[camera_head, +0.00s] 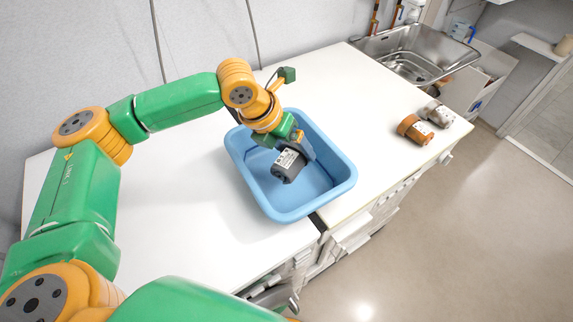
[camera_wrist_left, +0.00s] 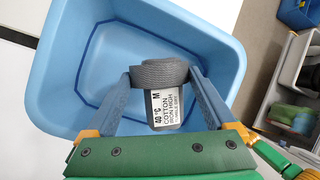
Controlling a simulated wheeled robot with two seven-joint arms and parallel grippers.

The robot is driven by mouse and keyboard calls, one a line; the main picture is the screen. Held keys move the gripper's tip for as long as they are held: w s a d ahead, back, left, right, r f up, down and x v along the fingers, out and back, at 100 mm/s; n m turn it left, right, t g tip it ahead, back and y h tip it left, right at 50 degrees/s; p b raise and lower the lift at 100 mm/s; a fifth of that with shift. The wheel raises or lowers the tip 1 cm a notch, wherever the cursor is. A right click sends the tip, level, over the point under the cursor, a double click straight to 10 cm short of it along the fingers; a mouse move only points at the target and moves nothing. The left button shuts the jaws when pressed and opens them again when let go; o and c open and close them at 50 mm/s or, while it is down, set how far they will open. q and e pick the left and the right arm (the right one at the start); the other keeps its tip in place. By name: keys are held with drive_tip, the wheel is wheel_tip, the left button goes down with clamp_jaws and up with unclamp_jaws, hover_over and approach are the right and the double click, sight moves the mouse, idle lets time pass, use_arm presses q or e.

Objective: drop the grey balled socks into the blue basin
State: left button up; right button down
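The grey balled socks (camera_head: 288,165), dark with a white printed label, are between the fingers of my left gripper (camera_head: 293,149). In the left wrist view, the socks (camera_wrist_left: 160,76) have a finger against each side, and the label faces the camera. My left gripper (camera_wrist_left: 160,73) is shut on them. The blue basin (camera_head: 338,186) stands on the white counter, and the socks are over its inside. The basin (camera_wrist_left: 60,60) also fills much of the wrist view. I cannot tell how far the socks are above its floor. My right gripper is not in view.
Brown balled socks (camera_head: 414,129) and pale beige-grey ones (camera_head: 437,113) lie near the counter's right edge. A metal sink (camera_head: 411,56) is set in at the back. The white counter (camera_head: 190,190) is clear left of the basin. Drawers (camera_head: 352,228) are below its front edge.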

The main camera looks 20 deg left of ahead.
use_arm(q)
drive_tip(key=shift+o, duration=0.2)
drive_tip(key=v, duration=0.7)
drive_tip(key=shift+b, duration=0.35)
drive_tip(key=shift+w, duration=0.1)
